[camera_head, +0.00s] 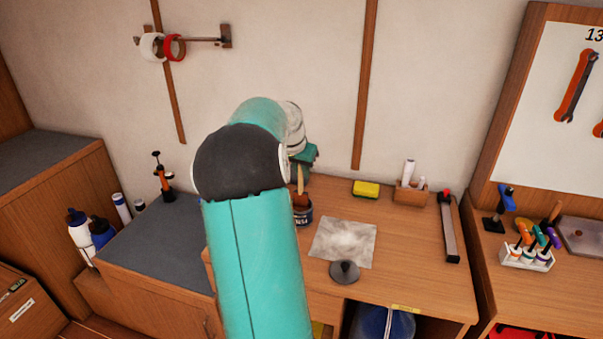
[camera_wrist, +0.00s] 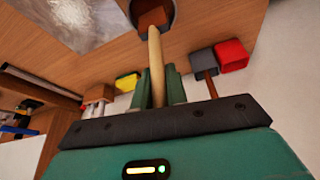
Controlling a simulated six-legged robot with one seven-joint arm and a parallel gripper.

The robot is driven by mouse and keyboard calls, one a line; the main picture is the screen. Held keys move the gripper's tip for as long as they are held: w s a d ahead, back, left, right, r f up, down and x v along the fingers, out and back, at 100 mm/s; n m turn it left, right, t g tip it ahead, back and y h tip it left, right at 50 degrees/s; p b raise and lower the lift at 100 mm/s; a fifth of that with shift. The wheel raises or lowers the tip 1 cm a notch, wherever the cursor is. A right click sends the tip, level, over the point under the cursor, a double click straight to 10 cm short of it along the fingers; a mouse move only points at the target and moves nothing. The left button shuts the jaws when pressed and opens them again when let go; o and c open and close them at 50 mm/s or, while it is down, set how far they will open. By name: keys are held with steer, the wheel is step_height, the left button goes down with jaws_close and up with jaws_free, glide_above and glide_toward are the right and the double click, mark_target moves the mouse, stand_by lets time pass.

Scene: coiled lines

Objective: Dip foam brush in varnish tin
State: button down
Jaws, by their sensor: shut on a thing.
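My gripper (camera_wrist: 160,88) is shut on the wooden handle of the foam brush (camera_wrist: 155,50). The brush points away from the fingers, and its brown foam head (camera_wrist: 152,18) lies over the dark round mouth of the varnish tin (camera_wrist: 171,8) in the wrist view. My arm hides the tin's left part.
A pale grey sheet (camera_head: 343,243) and a dark round disc with a knob (camera_head: 344,271) lie right of the tin. A yellow sponge (camera_head: 366,189) and a wooden box of white rolls (camera_head: 410,193) stand behind.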

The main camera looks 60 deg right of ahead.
steer(key=shift+r, duration=2.8)
